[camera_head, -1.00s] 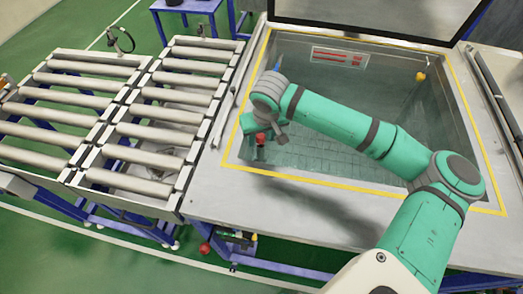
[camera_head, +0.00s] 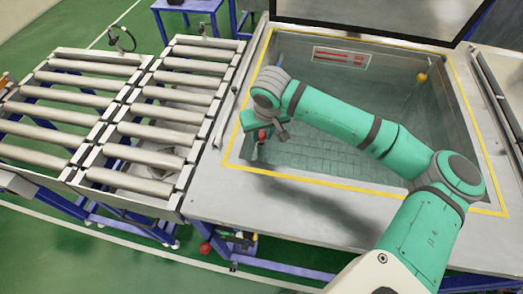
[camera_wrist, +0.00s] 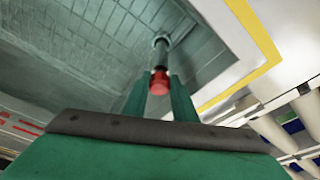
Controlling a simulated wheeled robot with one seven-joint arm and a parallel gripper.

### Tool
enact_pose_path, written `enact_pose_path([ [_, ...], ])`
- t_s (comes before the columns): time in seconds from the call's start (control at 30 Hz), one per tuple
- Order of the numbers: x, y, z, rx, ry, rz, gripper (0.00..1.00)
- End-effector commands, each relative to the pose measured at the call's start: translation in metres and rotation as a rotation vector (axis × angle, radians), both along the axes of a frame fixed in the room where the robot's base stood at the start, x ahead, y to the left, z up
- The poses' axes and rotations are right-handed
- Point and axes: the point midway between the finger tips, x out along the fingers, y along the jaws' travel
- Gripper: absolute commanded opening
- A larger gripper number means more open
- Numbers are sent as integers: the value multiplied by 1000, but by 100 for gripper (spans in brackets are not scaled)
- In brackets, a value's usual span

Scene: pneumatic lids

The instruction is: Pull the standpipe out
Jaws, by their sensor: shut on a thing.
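The standpipe (camera_wrist: 161,46) is a grey pipe with a red top (camera_wrist: 159,83). In the wrist view it runs down toward the tiled tank floor, and its red top lies between the two green fingers of my gripper (camera_wrist: 160,95). My gripper is shut on it. In the head view the red top (camera_head: 262,134) shows below my wrist, near the left front corner of the tank (camera_head: 232,163). I cannot tell whether the pipe's lower end is seated or free.
A yellow line borders the tank opening. A raised lid (camera_head: 370,20) stands at the back. A yellow float (camera_head: 421,77) hangs at the right side. Roller conveyors (camera_head: 140,120) stand to the left. The steel front ledge (camera_head: 300,215) is bare.

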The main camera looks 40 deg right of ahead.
Motion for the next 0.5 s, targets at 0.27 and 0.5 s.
enact_pose_path([
  [0.27, 1, 2, 8, 0, -1, 4, 1],
  [0.5, 0, 0, 14, 1, -1, 0, 1],
])
